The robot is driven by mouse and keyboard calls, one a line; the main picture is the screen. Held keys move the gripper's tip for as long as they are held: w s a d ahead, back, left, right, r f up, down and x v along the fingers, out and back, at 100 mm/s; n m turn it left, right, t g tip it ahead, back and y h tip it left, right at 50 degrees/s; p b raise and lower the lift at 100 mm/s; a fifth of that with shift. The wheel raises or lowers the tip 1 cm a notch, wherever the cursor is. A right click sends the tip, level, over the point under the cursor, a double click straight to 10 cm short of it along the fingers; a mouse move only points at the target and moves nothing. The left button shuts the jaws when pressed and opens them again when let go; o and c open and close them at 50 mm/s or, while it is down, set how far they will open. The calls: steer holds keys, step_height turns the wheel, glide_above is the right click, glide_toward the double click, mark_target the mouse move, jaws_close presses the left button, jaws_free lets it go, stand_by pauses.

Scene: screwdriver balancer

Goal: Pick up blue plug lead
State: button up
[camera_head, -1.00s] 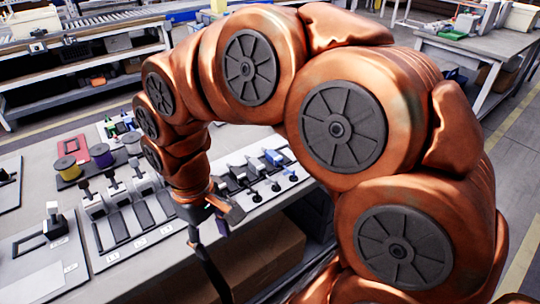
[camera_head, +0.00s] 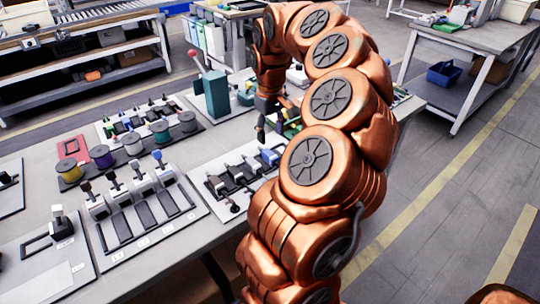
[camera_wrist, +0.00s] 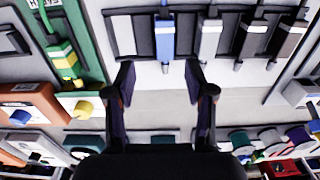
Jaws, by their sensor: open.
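The blue plug lead (camera_wrist: 164,40) shows in the wrist view, lying in a dark rack near the top of the picture, second from the left. A blue-ended lead (camera_head: 270,156) also shows at the right end of the plug rack in the head view. My gripper (camera_wrist: 160,68) is open and empty. Its two dark fingers are spread apart and point towards the rack, with the blue plug lead beyond them, untouched. In the head view my gripper (camera_head: 262,128) hangs over the table just behind the blue end of the rack, partly hidden by my arm.
A light grey plug (camera_wrist: 208,40) and dark plugs (camera_wrist: 250,40) lie beside the blue one. A green board (camera_wrist: 88,45) with a green connector and an orange box (camera_wrist: 30,104) are at the left. Coloured spools (camera_head: 100,156) and a teal upright block (camera_head: 212,94) stand on the table.

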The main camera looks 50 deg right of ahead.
mark_target(269, 153)
steer(key=shift+a+f+p, duration=0.2)
steer(key=shift+f, duration=1.6)
steer(key=shift+a+f+p, duration=0.15)
steer(key=shift+f+p, duration=0.05)
steer(key=shift+f, duration=1.55)
steer(key=shift+c, duration=0.2)
jaws_close()
